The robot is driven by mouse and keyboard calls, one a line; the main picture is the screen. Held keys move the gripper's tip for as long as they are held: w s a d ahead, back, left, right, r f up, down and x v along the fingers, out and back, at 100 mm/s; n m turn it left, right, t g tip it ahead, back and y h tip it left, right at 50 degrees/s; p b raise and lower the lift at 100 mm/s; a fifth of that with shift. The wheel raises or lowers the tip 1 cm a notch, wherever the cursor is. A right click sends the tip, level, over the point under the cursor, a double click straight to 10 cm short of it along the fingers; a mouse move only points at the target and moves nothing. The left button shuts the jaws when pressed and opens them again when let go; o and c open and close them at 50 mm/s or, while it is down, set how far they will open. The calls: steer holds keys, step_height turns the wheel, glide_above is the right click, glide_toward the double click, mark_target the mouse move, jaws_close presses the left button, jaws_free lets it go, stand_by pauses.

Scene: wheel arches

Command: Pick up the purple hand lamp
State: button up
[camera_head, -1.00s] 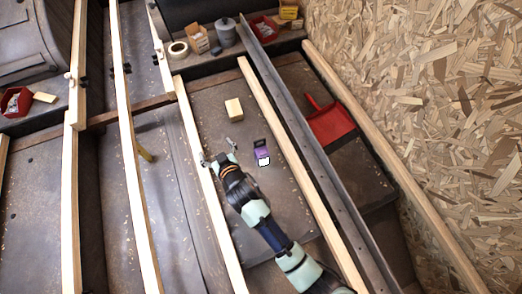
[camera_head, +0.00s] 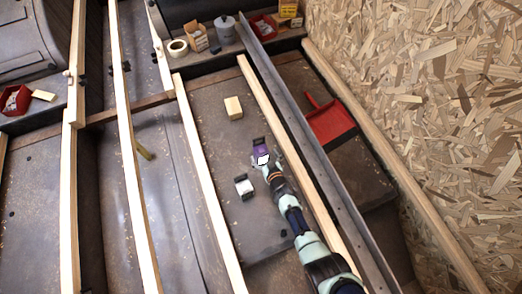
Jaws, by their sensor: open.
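The purple hand lamp (camera_head: 260,147) lies on the dark panel between two pale wooden rails, with its white face toward my arm and a dark part at its far end. My gripper (camera_head: 267,159) is open at the lamp's near end, with one fingertip to each side. It overlaps the lamp's near edge in this view. I cannot tell whether the fingers touch the lamp or are above it.
A small white and black object (camera_head: 244,187) lies left of my arm. A wooden block (camera_head: 233,107) sits beyond the lamp. A wooden rail (camera_head: 290,145) and a metal beam (camera_head: 300,130) run along the right, with a red dustpan (camera_head: 331,121) beyond.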

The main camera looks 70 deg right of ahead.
mark_target(263, 153)
steer(key=b+x, duration=0.1)
steer(key=x, duration=0.2)
steer(key=shift+w+d+f, duration=0.1)
steer(key=shift+w+d, duration=0.15)
steer(key=c, duration=1.6)
